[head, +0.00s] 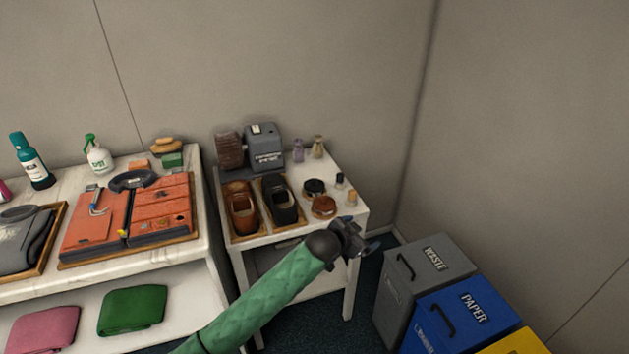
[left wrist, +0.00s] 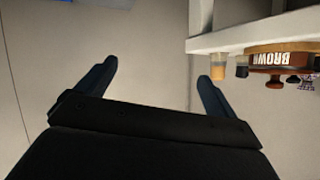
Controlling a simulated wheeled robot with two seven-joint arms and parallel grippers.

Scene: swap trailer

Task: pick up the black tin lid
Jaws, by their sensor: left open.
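A small round black tin (head: 314,187) stands on the small white table, behind a brown tin (head: 323,206). I cannot tell its lid apart from its body at this size. My left gripper (head: 355,238) is open and empty, in front of the table's right front corner and apart from the tins. In the left wrist view its two spread fingers (left wrist: 155,85) have nothing between them. The brown tin, labelled BROWN, shows upside down there (left wrist: 285,60). I cannot make out the black tin in that view. My right gripper is not in view.
Small bottles with dark (head: 340,179) and tan (head: 351,197) tops stand right of the tins. Brown (head: 242,208) and black (head: 281,202) shoes sit left of them. Grey (head: 415,275) and blue (head: 462,312) bins stand at right. A longer bench (head: 215,262) is at left.

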